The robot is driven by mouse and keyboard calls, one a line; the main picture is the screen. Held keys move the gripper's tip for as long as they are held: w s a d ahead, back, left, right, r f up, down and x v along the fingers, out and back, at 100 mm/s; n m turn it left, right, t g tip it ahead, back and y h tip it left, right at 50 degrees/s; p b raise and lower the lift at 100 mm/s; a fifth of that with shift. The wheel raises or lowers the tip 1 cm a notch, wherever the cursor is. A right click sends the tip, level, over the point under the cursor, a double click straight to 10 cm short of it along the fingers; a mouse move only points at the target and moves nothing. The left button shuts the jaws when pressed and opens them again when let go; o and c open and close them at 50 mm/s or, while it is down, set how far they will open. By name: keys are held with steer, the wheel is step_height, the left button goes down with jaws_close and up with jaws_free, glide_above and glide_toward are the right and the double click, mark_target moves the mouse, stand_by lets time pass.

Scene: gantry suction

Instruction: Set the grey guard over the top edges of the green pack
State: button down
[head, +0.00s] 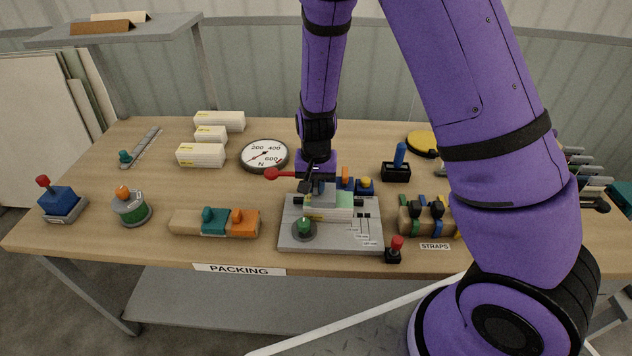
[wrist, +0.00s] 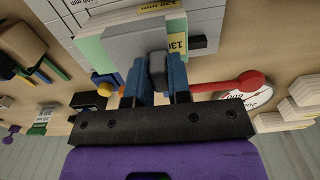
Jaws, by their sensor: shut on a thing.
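My gripper (head: 317,178) is above the back of the grey fixture plate (head: 290,236) on the bench. In the wrist view its blue fingers (wrist: 155,76) are shut on a dark grey tab of the grey guard (wrist: 128,47). The guard lies across part of the green pack (wrist: 88,52), which has pale layers and a yellow label. In the head view the pack (head: 341,201) sits on the fixture plate, and the guard (head: 318,190) is at its top, partly hidden by my gripper. I cannot tell whether guard and pack touch.
A red-knobbed lever (head: 271,174) reaches left beside my gripper, close to the fingers in the wrist view (wrist: 250,82). A round dial (head: 264,155) stands behind it. A green knob (head: 304,229) is on the plate's front left. A strap rack (head: 430,217) stands right.

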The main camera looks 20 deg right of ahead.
mark_target(316, 183)
steer(key=shift+f, duration=1)
steer(key=c, duration=1)
jaws_free()
steer(key=shift+r, duration=0.15)
step_height(316, 183, up, 10)
steer(key=shift+r, duration=0.25)
